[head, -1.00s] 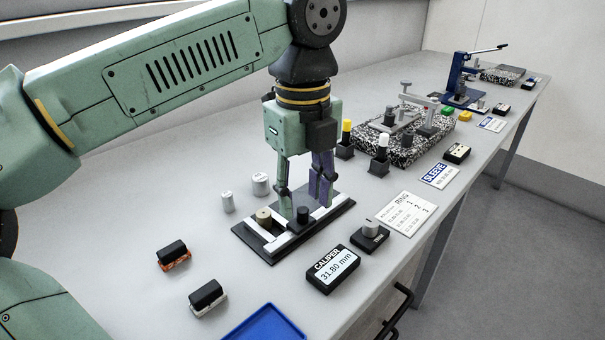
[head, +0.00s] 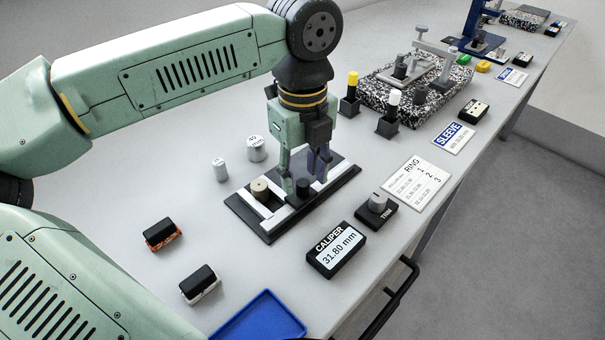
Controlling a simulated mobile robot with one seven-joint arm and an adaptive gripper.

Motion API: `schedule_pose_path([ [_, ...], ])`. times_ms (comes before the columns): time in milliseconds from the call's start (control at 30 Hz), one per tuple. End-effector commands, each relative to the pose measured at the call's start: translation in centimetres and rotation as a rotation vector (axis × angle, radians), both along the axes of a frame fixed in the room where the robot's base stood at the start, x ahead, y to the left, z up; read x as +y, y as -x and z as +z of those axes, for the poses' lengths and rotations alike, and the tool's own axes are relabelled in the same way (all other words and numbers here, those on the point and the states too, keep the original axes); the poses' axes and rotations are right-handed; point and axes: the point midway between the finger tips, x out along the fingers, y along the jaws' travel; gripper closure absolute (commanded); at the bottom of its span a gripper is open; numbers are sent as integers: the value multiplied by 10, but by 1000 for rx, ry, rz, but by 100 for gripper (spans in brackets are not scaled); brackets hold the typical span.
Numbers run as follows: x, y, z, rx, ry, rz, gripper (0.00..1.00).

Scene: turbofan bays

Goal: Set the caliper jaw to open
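The caliper fixture (head: 245,219) is a dark plate with pale metal bars on the bench. A brass-coloured round piece (head: 260,189) sits between its bars at the left. A black knob (head: 303,188) stands on the fixture near its middle. My gripper (head: 303,183) points down over the fixture with its two fingers apart, one at the knob's left and one behind its right. Whether a finger touches the knob cannot be told. The caliper display (head: 337,249) in front reads 31.80 mm.
A trim knob box (head: 376,210) and a ring card (head: 416,183) lie right of the fixture. Two pale cylinders (head: 255,149) stand behind it. Black-topped blocks (head: 201,284) and a blue tray (head: 258,318) are at the front left. A speckled slab (head: 440,97) stands farther back.

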Motion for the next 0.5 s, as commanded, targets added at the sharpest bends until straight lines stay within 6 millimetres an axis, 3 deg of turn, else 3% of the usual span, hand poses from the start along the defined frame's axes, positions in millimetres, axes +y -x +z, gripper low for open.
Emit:
schedule_pose_path([
  [200,0,0,-18,1,1,1,60],
  [500,0,0,-20,0,0,1,61],
])
